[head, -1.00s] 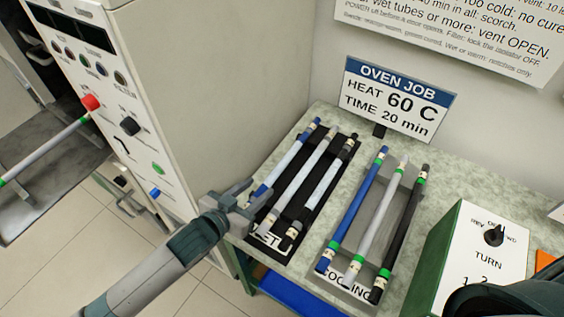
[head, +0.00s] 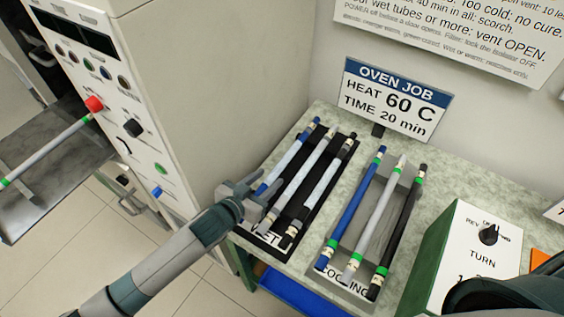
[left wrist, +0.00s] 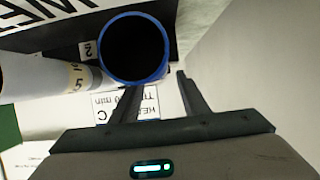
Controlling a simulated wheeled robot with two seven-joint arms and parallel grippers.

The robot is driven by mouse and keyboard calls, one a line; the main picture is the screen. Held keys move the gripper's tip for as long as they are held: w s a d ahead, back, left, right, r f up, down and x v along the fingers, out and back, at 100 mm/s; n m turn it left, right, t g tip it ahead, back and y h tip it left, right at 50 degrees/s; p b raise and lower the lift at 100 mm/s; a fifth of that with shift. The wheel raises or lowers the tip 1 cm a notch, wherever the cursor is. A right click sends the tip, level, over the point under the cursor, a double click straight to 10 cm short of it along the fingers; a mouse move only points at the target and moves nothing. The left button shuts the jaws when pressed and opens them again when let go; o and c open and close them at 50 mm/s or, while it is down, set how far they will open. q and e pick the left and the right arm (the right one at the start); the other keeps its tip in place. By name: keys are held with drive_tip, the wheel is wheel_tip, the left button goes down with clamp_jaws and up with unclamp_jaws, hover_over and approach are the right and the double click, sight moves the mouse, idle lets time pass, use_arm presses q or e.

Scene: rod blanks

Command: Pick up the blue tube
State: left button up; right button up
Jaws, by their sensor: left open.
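A blue tube with a pale wrapped middle (head: 292,158) lies leftmost in the black rack marked WET (head: 325,190). My left gripper (head: 258,193) is open at its near end, which the fingers partly hide. In the left wrist view a blue-rimmed round end with a dark middle (left wrist: 137,48) shows beyond the open fingers (left wrist: 157,95). It overlaps the left finger in the picture; I cannot tell whether they touch. A second blue tube (head: 352,208), with a green band, lies leftmost in the grey COOLING rack (head: 345,287). My right gripper is not in view.
White and black tubes lie close beside the blue one in each rack. The tall oven cabinet (head: 215,80) stands just left of the counter. A TURN box (head: 480,250) stands at right, an OVEN JOB sign (head: 398,98) behind. A white tube (head: 45,150) lies at far left.

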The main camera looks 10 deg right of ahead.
sight(283, 163)
use_arm(q)
drive_tip(key=shift+x, duration=1.45)
drive_tip(key=shift+c, duration=0.6)
clamp_jaws()
